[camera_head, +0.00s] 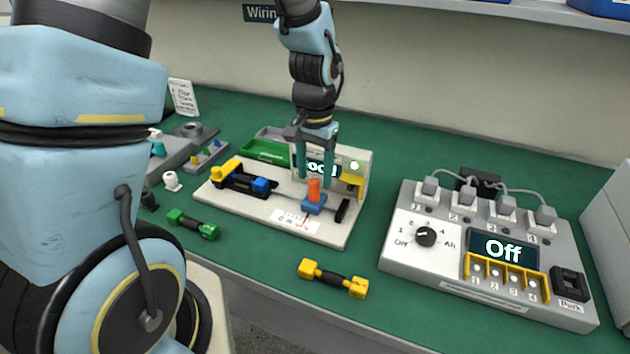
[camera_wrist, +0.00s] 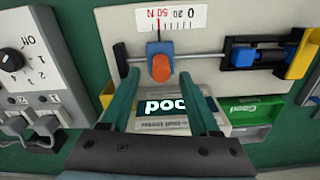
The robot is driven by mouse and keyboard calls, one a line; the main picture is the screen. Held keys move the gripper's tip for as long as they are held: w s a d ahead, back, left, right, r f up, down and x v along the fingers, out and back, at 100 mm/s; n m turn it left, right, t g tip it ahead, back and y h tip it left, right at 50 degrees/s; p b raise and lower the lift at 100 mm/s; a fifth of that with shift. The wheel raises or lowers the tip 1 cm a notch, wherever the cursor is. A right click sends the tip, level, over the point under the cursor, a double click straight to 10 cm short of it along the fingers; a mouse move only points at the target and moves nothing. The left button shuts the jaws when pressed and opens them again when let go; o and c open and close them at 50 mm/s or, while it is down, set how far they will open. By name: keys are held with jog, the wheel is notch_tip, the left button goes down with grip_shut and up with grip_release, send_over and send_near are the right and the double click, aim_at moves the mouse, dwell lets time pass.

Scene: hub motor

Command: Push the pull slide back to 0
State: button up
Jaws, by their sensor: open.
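The pull slide is a blue block (camera_head: 314,204) with an upright orange peg (camera_head: 314,189), on a rail across a white test stand (camera_head: 262,212). The block (camera_wrist: 153,49) and peg (camera_wrist: 161,68) also show in the wrist view. A printed scale (camera_wrist: 178,17) is marked 0, 20 and 50 N, and a red pointer stands near the 50 end. My gripper (camera_head: 315,184) points down, open, its teal fingers on either side of the peg. In the wrist view the fingertips (camera_wrist: 158,75) have visible gaps to the peg. Contact cannot be told from the head view.
A display (camera_head: 318,168) behind the fingers seems to read Good, partly hidden. Green (camera_head: 193,224) and yellow (camera_head: 333,279) connectors lie in front. A grey tester (camera_head: 490,256) reading Off stands right.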

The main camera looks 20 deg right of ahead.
aim_at(314, 181)
jog(key=shift+f, duration=1.65)
grip_shut()
